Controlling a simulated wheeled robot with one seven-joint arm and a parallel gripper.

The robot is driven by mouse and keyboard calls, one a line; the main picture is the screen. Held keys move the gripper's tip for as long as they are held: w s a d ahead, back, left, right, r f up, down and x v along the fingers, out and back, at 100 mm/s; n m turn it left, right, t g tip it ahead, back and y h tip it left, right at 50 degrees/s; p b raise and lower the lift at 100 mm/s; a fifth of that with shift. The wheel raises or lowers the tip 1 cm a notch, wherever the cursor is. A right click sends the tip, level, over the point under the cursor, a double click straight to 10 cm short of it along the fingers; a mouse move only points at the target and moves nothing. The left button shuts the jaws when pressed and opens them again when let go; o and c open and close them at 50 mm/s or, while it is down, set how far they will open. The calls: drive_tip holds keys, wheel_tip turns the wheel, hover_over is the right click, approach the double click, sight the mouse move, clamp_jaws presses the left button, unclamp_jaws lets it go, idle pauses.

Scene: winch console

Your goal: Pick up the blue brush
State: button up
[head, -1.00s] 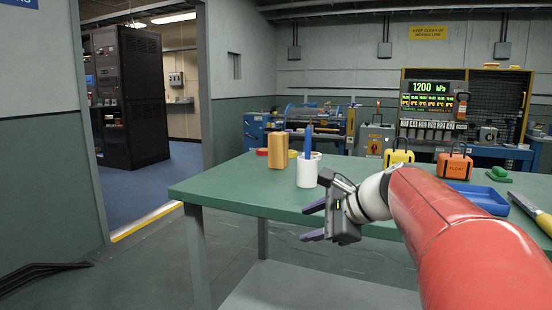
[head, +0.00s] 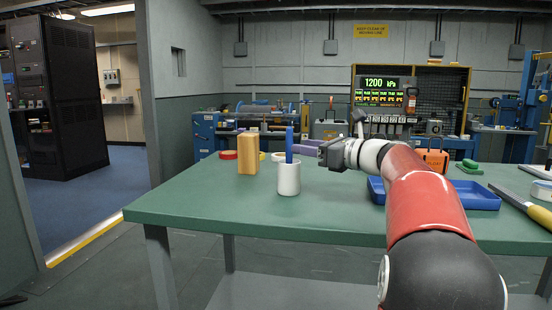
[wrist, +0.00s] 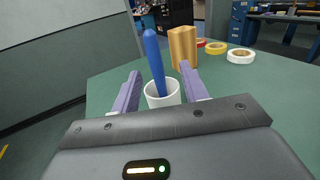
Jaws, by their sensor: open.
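The blue brush (head: 289,143) stands upright in a white cup (head: 289,180) on the green table (head: 240,213). My gripper (head: 305,147) is open and empty, just right of the brush in the head view, with its purple fingers pointing toward it. In the wrist view the brush (wrist: 154,62) rises between the two open fingers (wrist: 160,72), leaning slightly in the picture. The white cup (wrist: 163,95) shows between the fingers too. The lower end of the brush is hidden inside the cup. I see no contact between fingers and brush.
A tan block (head: 248,153) stands left of the cup. Tape rolls in red (wrist: 201,43), yellow (wrist: 216,48) and white (wrist: 241,56) lie behind. A blue tray (head: 470,194), an orange case (head: 432,160) and a yellow-handled tool (head: 538,212) are on the right. The table front is clear.

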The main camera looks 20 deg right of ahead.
sight(289, 160)
drive_tip(key=x, duration=0.7)
drive_tip(key=shift+a+f+p, duration=0.25)
drive_tip(key=shift+a+p, duration=0.05)
drive_tip(key=shift+s, duration=0.1)
clamp_jaws()
